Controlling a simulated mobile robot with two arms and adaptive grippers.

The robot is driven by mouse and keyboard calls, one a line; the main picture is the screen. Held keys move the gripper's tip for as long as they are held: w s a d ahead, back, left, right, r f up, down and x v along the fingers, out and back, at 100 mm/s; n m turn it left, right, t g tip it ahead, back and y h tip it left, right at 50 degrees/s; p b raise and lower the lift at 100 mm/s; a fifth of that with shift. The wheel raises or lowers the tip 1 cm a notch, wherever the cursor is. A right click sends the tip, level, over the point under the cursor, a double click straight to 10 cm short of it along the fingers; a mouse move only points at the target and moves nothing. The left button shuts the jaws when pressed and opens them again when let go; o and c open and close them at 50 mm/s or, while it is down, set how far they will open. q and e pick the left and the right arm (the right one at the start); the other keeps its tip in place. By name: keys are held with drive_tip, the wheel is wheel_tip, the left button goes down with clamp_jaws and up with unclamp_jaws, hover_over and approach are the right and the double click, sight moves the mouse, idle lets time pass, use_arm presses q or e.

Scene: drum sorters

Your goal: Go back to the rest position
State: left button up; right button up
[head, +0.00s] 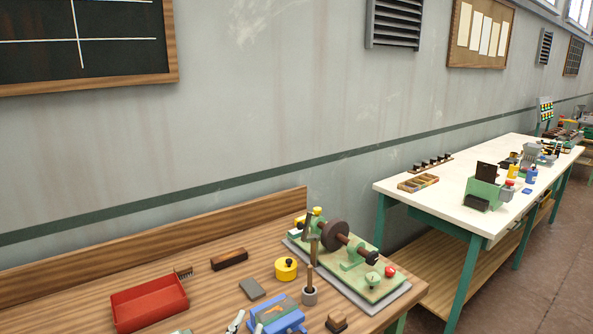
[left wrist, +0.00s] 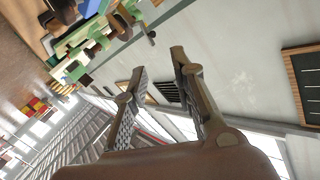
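My left gripper (left wrist: 159,63) shows in the left wrist view. Its two fingers stand apart with nothing between them, and the wall is seen through the gap. It is clear of the workbench things, which appear tilted at the upper left of that view. I cannot make out either gripper clearly in the head view. My right gripper is not in view.
A wooden bench (head: 215,285) holds a red tray (head: 150,303), a yellow pot (head: 286,269), a blue tool (head: 281,318) and a green-based machine with a brown disc (head: 335,235). A white-topped table (head: 445,180) stands at the right. Bare floor (head: 545,290) lies at lower right.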

use_arm(q)
drive_tip(key=s+a+f+n+g+y, duration=0.25)
drive_tip(key=s+a+f+g, duration=0.5)
drive_tip(key=s+f, duration=0.45)
drive_tip(key=s+a+f+n+g, duration=0.1)
drive_tip(key=s+a+f+g, duration=0.2)
drive_tip(key=s, duration=0.4)
drive_tip(key=s+f+n+g, duration=0.1)
drive_tip(key=s+f+g, duration=0.25)
drive_tip(key=s, duration=0.35)
drive_tip(key=s+f, duration=0.3)
drive_tip(key=f, duration=2.6)
drive_tip(key=s+a+f+g, duration=0.1)
drive_tip(key=s+a+f, duration=0.2)
drive_tip(key=s+f, duration=1.1)
drive_tip(key=shift+s+a+m+g, duration=0.15)
drive_tip(key=shift+s+m+g, duration=0.25)
drive_tip(key=shift+s, duration=0.5)
